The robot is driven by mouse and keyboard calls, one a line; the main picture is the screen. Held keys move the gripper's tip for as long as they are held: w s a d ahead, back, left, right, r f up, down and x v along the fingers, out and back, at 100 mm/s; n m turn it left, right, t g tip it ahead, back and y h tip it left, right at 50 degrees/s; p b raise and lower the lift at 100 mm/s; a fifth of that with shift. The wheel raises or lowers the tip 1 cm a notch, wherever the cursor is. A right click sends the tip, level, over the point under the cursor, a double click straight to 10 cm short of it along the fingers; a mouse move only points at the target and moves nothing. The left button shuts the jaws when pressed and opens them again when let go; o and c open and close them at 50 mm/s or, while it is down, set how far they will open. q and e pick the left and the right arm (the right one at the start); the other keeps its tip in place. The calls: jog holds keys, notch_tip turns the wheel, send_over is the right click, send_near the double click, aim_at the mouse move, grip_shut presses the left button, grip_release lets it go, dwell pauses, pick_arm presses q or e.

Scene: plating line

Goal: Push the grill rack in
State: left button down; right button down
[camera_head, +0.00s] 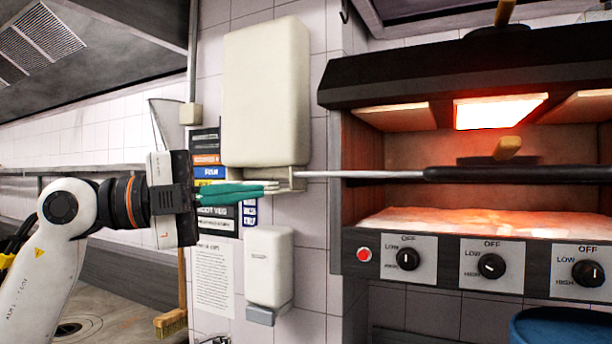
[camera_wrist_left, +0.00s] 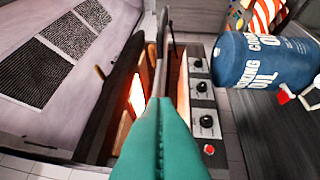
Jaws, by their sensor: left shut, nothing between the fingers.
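The grill (camera_head: 352,250) is a dark unit with a glowing red-orange heater under its hood. The grill rack (camera_head: 520,175) shows as a long black bar across the opening, seen edge-on. A thin silver rod (camera_head: 370,174) runs left from it. My left gripper (camera_head: 276,187) has teal fingers, shut and empty, pointing right at the rod's left end. Whether they touch is unclear. In the left wrist view the shut fingers (camera_wrist_left: 163,105) point toward the grill front and a dark upright bar (camera_wrist_left: 161,55), partly hidden by the fingers. My right gripper is out of view.
Control knobs (camera_head: 491,266) and a red light (camera_head: 364,254) line the grill's front. Dispensers (camera_head: 268,90) hang on the tiled wall behind my gripper. A blue oil drum (camera_head: 560,330) stands at lower right, also in the left wrist view (camera_wrist_left: 262,62).

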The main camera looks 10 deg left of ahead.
pick_arm(q)
jog(key=s+a+r+t+y, duration=0.1)
jog(key=s+r+y, duration=0.1)
jog(key=p, duration=0.5)
send_near(348, 175)
jog(key=s+d, duration=0.1)
jog(key=d, duration=0.2)
jog(key=w+p, duration=0.1)
jog(key=w+d+p, duration=0.1)
jog(key=w, duration=0.1)
jog(key=shift+w+d+f, duration=0.1)
jog(key=shift+w+f, duration=0.05)
jog(key=shift+f, duration=0.05)
jog(key=shift+w+d+f, duration=0.1)
jog(key=shift+w+f, duration=0.1)
jog(key=shift+w, duration=0.15)
